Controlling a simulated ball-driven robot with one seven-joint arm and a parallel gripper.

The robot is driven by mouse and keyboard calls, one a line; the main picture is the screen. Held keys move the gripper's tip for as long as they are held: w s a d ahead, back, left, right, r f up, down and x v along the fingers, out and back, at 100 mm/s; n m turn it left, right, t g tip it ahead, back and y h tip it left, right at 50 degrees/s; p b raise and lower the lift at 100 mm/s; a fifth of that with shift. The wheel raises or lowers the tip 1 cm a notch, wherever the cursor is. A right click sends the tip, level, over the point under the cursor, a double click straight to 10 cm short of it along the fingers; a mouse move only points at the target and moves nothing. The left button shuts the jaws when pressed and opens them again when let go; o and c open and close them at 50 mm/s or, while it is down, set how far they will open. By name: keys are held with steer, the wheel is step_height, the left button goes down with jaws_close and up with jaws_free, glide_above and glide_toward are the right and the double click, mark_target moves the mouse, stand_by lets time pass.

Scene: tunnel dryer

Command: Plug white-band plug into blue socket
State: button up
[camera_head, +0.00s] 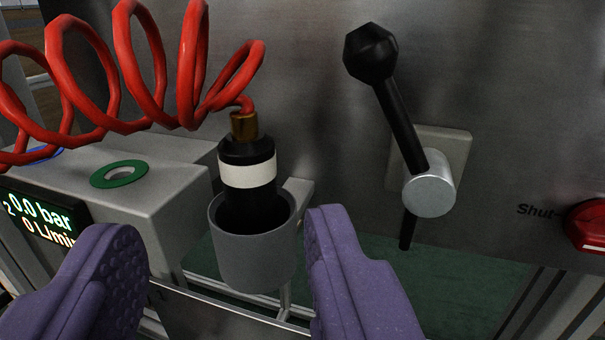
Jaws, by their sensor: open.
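The white-band plug (247,178) is black with a white ring and a brass top, and a red coiled hose runs from it to the left. It stands upright in a grey cup holder (253,251), its lower end hidden inside. My gripper (222,245) is open, with one purple finger on each side of the cup in the picture and nothing between them gripped. The blue socket (45,155) shows only as a blue ring edge at the far left, mostly behind the red hose.
A green-ringed socket (119,173) sits on top of the grey box (165,205), with a lit display (40,222) on its front. A black-knobbed lever (398,110) stands right of the plug. A red knob (588,226) is at the right edge.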

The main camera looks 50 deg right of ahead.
mark_target(249, 186)
steer(key=x, duration=0.2)
steer(key=b+x, duration=0.1)
steer(key=x, duration=0.1)
steer(key=b+x, duration=0.1)
steer(key=x, duration=0.2)
steer(key=shift+s+d+f, duration=0.15)
steer(key=shift+s+d, duration=0.05)
steer(key=shift+d, duration=0.1)
